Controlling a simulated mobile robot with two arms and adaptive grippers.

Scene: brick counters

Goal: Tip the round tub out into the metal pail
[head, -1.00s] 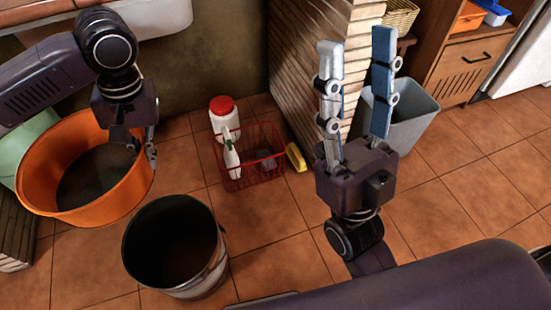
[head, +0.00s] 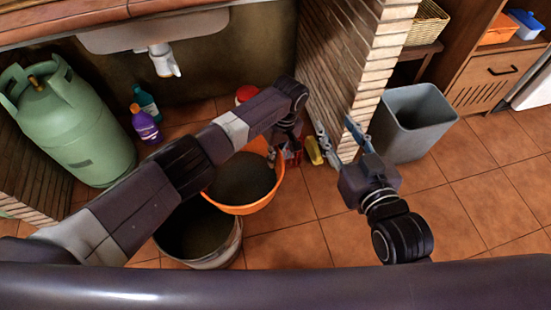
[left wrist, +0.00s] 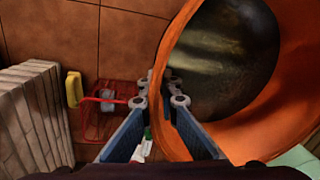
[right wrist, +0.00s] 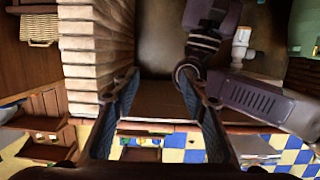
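The round orange tub (head: 266,203) hangs at the upper right of the metal pail (head: 222,259) in the head view and covers part of its mouth. The tub has something dark inside; its orange wall also fills the right of the left wrist view (left wrist: 252,137). My left gripper (head: 274,150) is shut on the tub's rim on the far side, and its fingers (left wrist: 160,92) close around the orange edge. Part of the tub and pail is hidden by my left arm. The pail's inside is dark. My right gripper (head: 337,134) is open and empty, right of the tub.
A red basket (left wrist: 112,108) stands on the tiles beyond the tub, with a yellow item (head: 314,150) beside it. A brick pillar (head: 355,65) and grey bin (head: 412,122) stand right. A green gas cylinder (head: 72,125) and bottles (head: 145,124) stand left. Floor at right is clear.

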